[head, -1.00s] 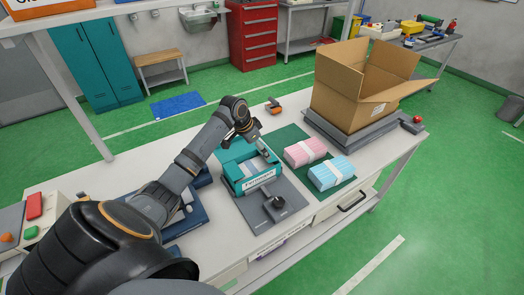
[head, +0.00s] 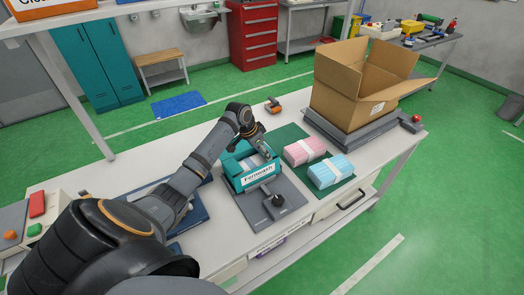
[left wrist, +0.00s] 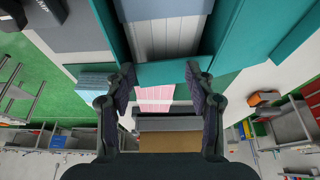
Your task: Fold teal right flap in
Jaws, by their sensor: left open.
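The open teal box (head: 236,184), with a white "Fernwash" label on its front, stands on a dark grey fixture (head: 258,214) on the bench. My left gripper (head: 264,155) is low at the box's right side. In the left wrist view the left gripper (left wrist: 163,84) is open, its fingers spread either side of a teal flap (left wrist: 165,73) at the box's edge. Touching cannot be told. Grey and white contents (left wrist: 165,38) show inside the box, between wide teal panels. My right gripper is in neither view.
Pink (head: 304,151) and blue (head: 331,171) packs with white bands lie on a green mat (head: 288,133) right of the box. A cardboard carton (head: 350,95) stands open on a grey platform behind them. A black knob (head: 278,200) sits on the fixture's front.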

